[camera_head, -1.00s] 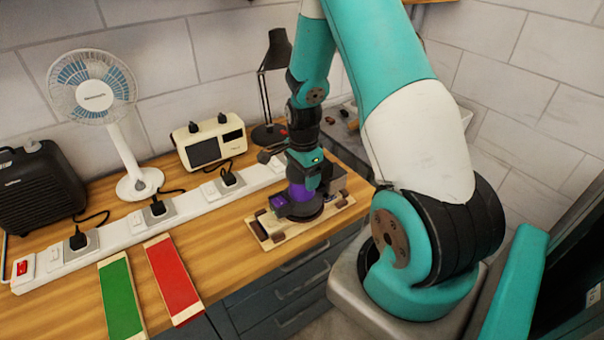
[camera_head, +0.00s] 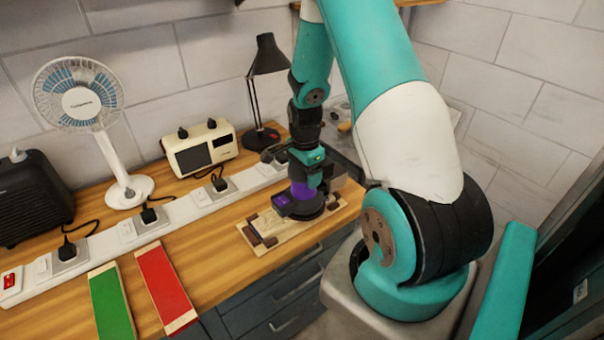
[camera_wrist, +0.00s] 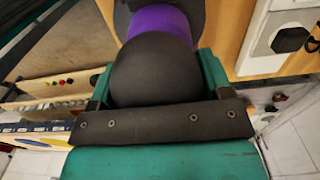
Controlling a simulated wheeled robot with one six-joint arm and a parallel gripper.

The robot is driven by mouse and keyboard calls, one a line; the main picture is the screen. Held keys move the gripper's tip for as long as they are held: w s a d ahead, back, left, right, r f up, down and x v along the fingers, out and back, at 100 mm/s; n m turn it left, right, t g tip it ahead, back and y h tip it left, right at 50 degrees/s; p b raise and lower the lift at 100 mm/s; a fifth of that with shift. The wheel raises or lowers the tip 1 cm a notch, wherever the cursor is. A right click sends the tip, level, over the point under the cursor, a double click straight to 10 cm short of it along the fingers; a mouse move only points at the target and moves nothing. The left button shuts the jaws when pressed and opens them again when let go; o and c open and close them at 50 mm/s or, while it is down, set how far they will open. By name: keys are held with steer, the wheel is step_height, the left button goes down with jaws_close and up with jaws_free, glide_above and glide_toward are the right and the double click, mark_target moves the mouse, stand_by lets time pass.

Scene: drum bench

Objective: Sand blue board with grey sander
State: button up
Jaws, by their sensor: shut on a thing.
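A dark grey sander with a purple band (camera_head: 303,206) sits pad-down on a pale wooden fixture (camera_head: 258,246) with brown blocks, near the bench's front right edge. My gripper (camera_head: 306,172) reaches down from above and is shut on the sander's body. In the wrist view, the sander's rounded dark body (camera_wrist: 150,72) sits between the green fingers of my gripper (camera_wrist: 156,88). I see no blue board surface; whatever lies under the sander's pad is hidden. A green board (camera_head: 112,302) and a red board (camera_head: 166,288) lie side by side at the front left.
A long white power strip (camera_head: 178,214) with black plugs runs behind the boards. A fan (camera_head: 80,103), a black box (camera_head: 32,198), a cream device (camera_head: 200,147) and a black lamp (camera_head: 268,58) stand along the wall. Bare wood lies between red board and fixture.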

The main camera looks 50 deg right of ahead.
steer(key=shift+d, duration=0.4)
steer(key=shift+s+d, duration=0.25)
steer(key=shift+d, duration=0.7)
steer(key=shift+s+d+f, duration=0.2)
steer(key=shift+s+d, duration=0.1)
steer(key=shift+d, duration=0.45)
steer(key=shift+r, duration=0.1)
steer(key=shift+w+r+p, duration=0.1)
steer(key=shift+r+p, duration=2.05)
steer(key=shift+r, duration=0.85)
